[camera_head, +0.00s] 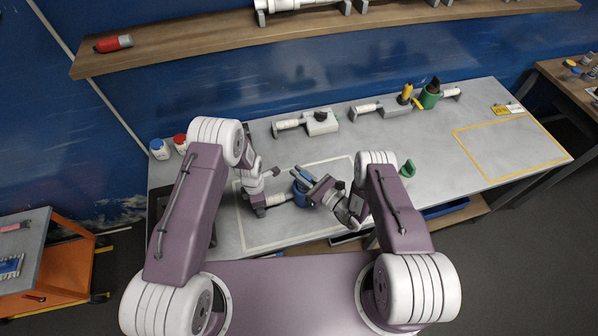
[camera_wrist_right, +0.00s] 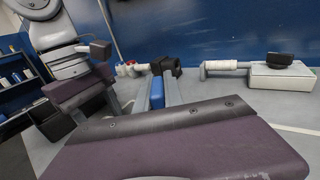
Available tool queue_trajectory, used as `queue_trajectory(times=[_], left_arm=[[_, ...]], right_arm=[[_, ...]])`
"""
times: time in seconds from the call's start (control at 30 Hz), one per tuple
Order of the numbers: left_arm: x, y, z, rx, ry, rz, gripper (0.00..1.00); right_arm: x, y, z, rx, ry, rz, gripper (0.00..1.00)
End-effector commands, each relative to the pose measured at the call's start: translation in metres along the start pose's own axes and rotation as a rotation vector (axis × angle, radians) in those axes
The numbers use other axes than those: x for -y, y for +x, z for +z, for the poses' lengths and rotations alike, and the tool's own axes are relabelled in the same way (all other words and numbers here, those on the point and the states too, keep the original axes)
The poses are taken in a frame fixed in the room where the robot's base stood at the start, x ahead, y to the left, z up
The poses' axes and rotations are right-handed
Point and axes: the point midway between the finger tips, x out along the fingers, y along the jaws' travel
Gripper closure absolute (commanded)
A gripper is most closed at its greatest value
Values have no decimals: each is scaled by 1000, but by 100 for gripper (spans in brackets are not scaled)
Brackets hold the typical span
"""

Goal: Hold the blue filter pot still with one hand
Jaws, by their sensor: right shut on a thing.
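The blue filter pot (camera_head: 299,192) stands inside the white-outlined area of the grey table in the head view. It is partly hidden by my right gripper (camera_head: 306,180), which is shut on it from the right. In the right wrist view a blue strip of the pot (camera_wrist_right: 156,92) shows between the fingers; the purple gripper body hides the rest.
White pipe pieces on grey stands (camera_head: 321,122) line the back of the table. A blue-capped bottle (camera_head: 159,149) and a red-capped bottle (camera_head: 180,142) stand at the back left. A yellow-outlined area (camera_head: 508,150) at the right is clear. A wooden shelf (camera_head: 200,43) hangs above.

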Motion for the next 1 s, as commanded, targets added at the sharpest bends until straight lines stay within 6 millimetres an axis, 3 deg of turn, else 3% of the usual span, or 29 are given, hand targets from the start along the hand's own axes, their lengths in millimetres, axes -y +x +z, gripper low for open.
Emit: queue_trajectory(times=[0.03, 0.07, 0.13, 0.43, 0.53, 0.8, 1.0], left_arm=[[0, 0, 0, 0, 0, 0, 100], [0, 0, 0, 0, 0, 0, 100], [0, 0, 0, 0, 0, 0, 100], [0, 0, 0, 0, 0, 0, 100], [0, 0, 0, 0, 0, 0, 100], [0, 0, 0, 0, 0, 0, 100], [0, 0, 0, 0, 0, 0, 100]], right_arm=[[0, 0, -1, 1, 0, 0, 100], [0, 0, -1, 1, -1, 0, 82], [0, 0, -1, 1, 0, 0, 63], [0, 0, -1, -1, 0, 0, 62], [1, -9, -2, -3, 2, -2, 62], [3, -76, -2, -3, 4, -10, 62], [2, -111, -1, -1, 1, -5, 62]])
